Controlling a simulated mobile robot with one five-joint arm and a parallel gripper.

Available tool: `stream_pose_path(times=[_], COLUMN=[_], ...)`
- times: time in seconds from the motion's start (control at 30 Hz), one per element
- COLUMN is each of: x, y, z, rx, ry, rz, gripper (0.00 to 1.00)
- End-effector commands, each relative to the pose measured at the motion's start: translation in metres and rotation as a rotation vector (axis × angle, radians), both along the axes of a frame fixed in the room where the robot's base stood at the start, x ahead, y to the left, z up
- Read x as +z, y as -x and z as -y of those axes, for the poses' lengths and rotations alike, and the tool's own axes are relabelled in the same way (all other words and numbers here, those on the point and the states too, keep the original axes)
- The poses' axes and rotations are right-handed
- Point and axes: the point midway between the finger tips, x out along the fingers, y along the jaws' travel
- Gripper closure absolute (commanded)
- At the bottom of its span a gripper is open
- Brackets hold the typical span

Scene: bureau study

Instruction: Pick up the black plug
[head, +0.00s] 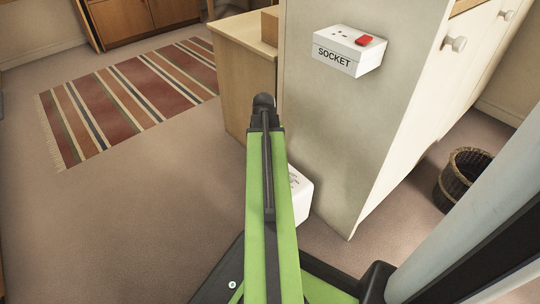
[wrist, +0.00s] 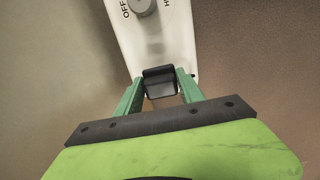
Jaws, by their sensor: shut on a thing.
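The black plug (wrist: 158,72) shows in the wrist view between the two green fingers of my gripper (wrist: 160,80). My gripper is shut on it. Behind the plug is a white appliance (wrist: 165,35) with a grey dial and partly cut-off lettering, "OFF" on one side. I cannot tell whether the plug touches it. In the head view my green arm hides the gripper and the plug. A white box (head: 299,197) shows partly behind the arm, low beside the cabinet.
A white socket box (head: 348,50) with a red switch, labelled "SOCKET", is on the pale cabinet's side (head: 330,130). A dark wicker basket (head: 462,178) stands at right. A striped rug (head: 140,98) lies on the carpet at left. The carpet at lower left is clear.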

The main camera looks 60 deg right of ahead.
Motion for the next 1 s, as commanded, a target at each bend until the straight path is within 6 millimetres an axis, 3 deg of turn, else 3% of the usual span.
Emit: stream_pose_path(times=[0.5,0.73,0.83,1.0], x=[0.096,0.101,0.113,0.165], y=[0.000,0.000,0.000,0.000], z=[0.000,0.000,0.000,0.000], rx=[0.000,0.000,0.000,0.000], ry=[0.000,0.000,0.000,0.000], rz=[0.000,0.000,0.000,0.000], gripper=[0.97,0.97,0.97,0.97])
